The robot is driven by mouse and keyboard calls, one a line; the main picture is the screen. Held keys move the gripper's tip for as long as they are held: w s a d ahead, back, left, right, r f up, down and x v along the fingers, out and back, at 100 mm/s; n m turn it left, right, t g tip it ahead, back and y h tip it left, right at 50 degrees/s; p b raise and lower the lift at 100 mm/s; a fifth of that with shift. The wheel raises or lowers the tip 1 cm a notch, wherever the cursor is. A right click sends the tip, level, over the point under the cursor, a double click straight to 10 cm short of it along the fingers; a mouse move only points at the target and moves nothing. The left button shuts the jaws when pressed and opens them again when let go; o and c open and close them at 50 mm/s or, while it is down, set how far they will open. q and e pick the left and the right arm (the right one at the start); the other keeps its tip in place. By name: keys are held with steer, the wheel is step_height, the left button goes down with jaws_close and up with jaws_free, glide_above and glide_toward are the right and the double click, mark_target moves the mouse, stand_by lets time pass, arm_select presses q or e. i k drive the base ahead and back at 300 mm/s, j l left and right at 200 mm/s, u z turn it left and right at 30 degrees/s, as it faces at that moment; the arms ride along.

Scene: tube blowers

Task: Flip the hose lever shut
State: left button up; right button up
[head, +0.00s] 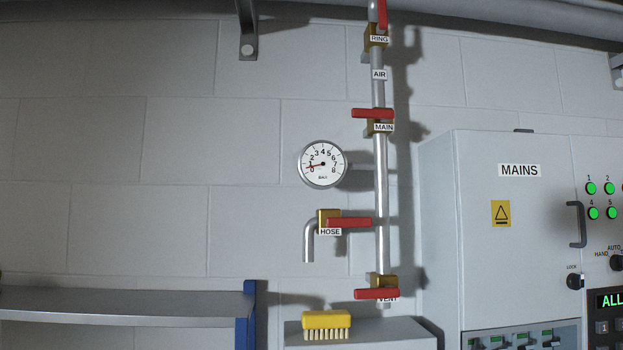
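The red hose lever (349,223) points right from a brass valve (324,216) on the side branch of the pipe. It lies level, along the line of that branch. The white HOSE label (330,232) sits just under it. Left of the valve, a short grey outlet pipe (308,243) bends downward. Neither of my grippers is in the head view, and nothing touches the lever.
Other red levers are MAIN (372,113) above, VENT (377,294) below and RING (382,14) at top. A gauge (323,165) hangs left of the vertical pipe (381,190). A yellow brush (326,321) lies below. The MAINS cabinet (520,220) stands right; a shelf (120,301) is lower left.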

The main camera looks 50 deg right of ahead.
mark_target(331, 223)
steer(key=z, duration=1.85)
